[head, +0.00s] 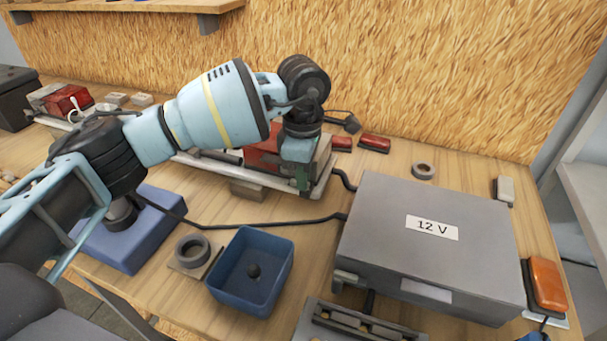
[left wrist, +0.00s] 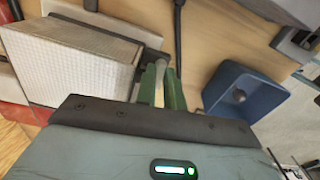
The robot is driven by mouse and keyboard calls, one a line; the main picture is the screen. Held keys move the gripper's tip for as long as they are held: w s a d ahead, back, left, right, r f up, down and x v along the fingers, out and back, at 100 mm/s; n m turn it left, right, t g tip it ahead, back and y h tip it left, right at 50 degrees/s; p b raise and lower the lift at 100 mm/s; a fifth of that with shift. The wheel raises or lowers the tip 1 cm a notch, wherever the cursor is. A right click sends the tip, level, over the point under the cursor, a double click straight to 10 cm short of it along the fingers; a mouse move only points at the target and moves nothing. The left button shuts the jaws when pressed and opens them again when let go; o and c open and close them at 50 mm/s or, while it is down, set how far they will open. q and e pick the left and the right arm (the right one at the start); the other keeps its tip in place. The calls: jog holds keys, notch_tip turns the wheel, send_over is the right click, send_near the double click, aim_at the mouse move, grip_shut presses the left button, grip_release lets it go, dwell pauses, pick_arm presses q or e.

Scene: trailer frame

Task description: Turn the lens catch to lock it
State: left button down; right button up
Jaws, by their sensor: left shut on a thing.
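The lamp (head: 262,158), with a red part and a grey housing, sits on a pale bar at the back of the bench. In the left wrist view its pale ribbed lens (left wrist: 75,58) fills the upper left. My left gripper (head: 302,182) reaches down at the lamp's right end. In the left wrist view its green fingers (left wrist: 161,88) are shut on a slim grey piece, the lens catch (left wrist: 160,70), beside the lens's right end. The fingers hide much of the catch, so its exact angle cannot be told. My right gripper is not in view.
A grey 12 V box (head: 385,235) stands right of the lamp, with black cables running to it. A blue bin (head: 224,285) holding a dark knob is in front. Tape rolls, small red lights and an orange light (head: 546,284) lie around. A chipboard wall is behind.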

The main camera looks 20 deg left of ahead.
pick_arm(q)
jog(key=shift+m, duration=0.6)
jog(key=c, duration=1.5)
grip_release()
